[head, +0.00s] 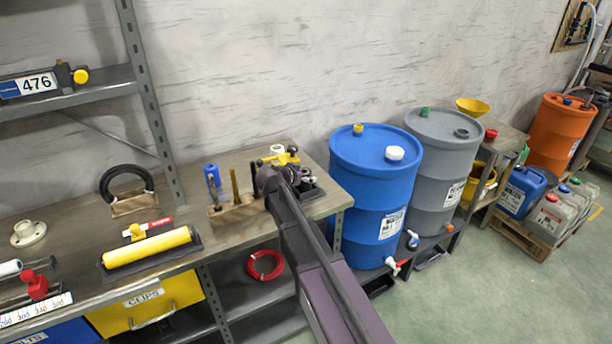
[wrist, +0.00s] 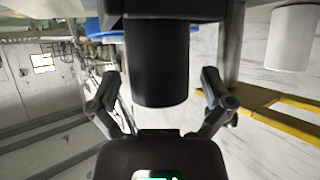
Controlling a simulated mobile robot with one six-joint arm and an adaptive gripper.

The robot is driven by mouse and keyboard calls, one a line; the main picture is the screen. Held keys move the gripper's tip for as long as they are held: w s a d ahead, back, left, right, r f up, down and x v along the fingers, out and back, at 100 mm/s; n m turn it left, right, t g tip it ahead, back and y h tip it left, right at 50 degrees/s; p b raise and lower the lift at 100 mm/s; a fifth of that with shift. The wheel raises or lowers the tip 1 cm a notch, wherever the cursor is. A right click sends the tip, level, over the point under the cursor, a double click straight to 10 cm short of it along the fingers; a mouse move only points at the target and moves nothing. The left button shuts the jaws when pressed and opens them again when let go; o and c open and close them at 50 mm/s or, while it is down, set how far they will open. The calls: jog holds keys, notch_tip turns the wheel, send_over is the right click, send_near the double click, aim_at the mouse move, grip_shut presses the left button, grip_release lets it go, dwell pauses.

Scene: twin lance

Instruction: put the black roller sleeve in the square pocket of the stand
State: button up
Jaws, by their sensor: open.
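The black roller sleeve (wrist: 155,65) fills the upper middle of the wrist view, end on top against a dark grey part of the stand (wrist: 175,10). My gripper (wrist: 160,80) is open, with one finger on each side of the sleeve and a visible gap on both sides. In the head view my gripper (head: 272,176) is over the right end of the workbench, at the dark stand (head: 315,193). My arm and gripper hide most of the stand there. I cannot make out the square pocket or the black sleeve in the head view.
A white cylinder (wrist: 290,38) is beside the black sleeve, and yellow bars (wrist: 265,108) lie right of my gripper. A wooden block (head: 232,211) with upright tools and a blue cylinder (head: 211,173) are left of my gripper. A blue drum (head: 375,190) stands right of the bench.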

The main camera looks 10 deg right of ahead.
jog(key=p+v, duration=0.5)
jog(key=v, duration=0.7)
jog(key=shift+d, duration=0.1)
jog(key=s+d+f+n+g+y, duration=0.2)
jog(key=s+f+n+g+y, duration=0.1)
jog(key=s, duration=0.4)
jog(key=s+d+f+n+g+y, duration=0.2)
jog(key=s+d+f+n+y, duration=0.1)
jog(key=s, duration=0.4)
jog(key=s+d+f+n+g+y, duration=0.3)
jog(key=s, duration=0.5)
jog(key=shift+f+g, duration=0.3)
jog(key=shift+f, duration=0.1)
jog(key=shift+d, duration=0.15)
